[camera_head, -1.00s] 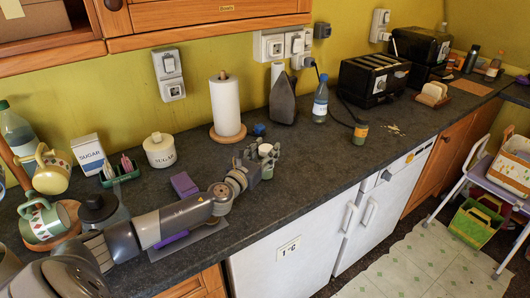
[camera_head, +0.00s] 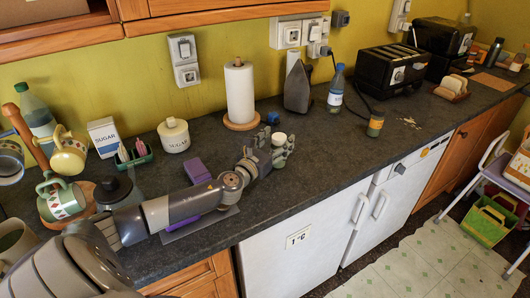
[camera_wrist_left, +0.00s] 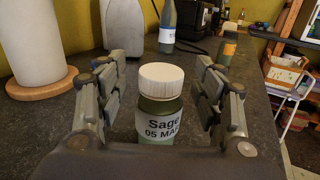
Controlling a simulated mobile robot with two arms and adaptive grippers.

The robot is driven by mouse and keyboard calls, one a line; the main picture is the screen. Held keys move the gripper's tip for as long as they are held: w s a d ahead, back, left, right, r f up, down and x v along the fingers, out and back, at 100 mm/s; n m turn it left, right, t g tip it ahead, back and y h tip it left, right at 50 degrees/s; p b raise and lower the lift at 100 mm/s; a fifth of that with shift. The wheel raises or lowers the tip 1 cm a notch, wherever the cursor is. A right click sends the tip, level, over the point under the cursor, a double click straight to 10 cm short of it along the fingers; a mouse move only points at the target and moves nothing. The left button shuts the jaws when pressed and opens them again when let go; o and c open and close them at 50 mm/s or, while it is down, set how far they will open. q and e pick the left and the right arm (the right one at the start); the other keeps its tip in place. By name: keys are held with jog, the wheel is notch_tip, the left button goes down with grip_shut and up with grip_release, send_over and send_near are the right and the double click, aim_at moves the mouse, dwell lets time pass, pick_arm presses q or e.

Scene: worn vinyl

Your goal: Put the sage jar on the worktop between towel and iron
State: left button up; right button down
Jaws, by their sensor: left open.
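The sage jar (camera_wrist_left: 161,108) is green with a white lid and a "Sage" label. It stands upright on the dark worktop (camera_head: 330,160); in the head view its lid (camera_head: 279,137) shows among my fingers. My left gripper (camera_head: 272,147) is open around it, with one finger on each side and gaps visible in the left wrist view (camera_wrist_left: 163,105). The towel roll (camera_head: 239,92) stands upright on a round wooden base at the back, left of the grey iron (camera_head: 297,88). Bare worktop lies between them. My right gripper is not in view.
A small blue object (camera_head: 272,117) lies beside the towel base. A black toaster (camera_head: 393,70) is farther right.

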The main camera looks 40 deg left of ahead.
pick_arm(q)
jog(key=s+b, duration=0.1)
jog(key=s, duration=1)
jog(key=shift+d+b, duration=0.35)
jog(key=shift+d, duration=0.1)
